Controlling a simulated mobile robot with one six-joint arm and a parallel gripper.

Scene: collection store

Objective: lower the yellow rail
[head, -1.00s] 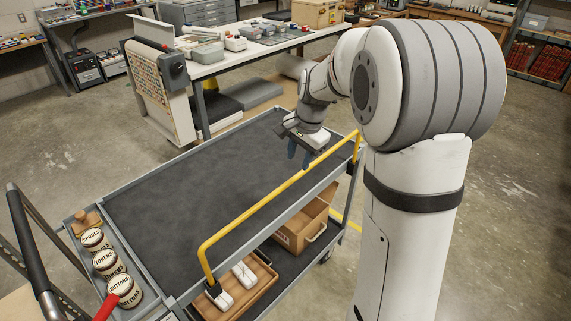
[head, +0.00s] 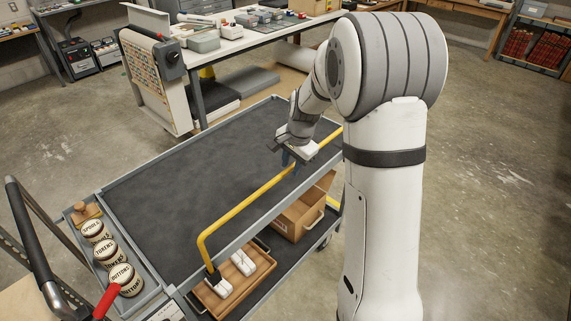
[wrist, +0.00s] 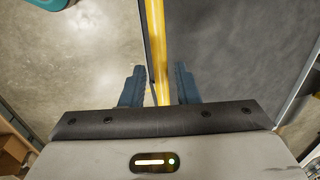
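The yellow rail (head: 235,212) stands raised along the near long side of the grey cart (head: 190,180), above its dark top deck. Its left end bends down toward the cart's edge. In the wrist view the rail (wrist: 156,45) runs lengthwise between the two dark blue fingers of my gripper (wrist: 159,88). The fingers are apart, one on each side, with a visible gap to the rail. In the head view my gripper (head: 289,157) points down at the rail's right part. The rail's right end is partly hidden by my arm.
The top deck is empty. Tins labelled spools, tokens and buttons (head: 122,278) stand in the cart's left end tray. A wooden tray with white items (head: 236,285) and a brown box (head: 298,215) sit on the lower shelf. A worktable (head: 240,40) stands behind.

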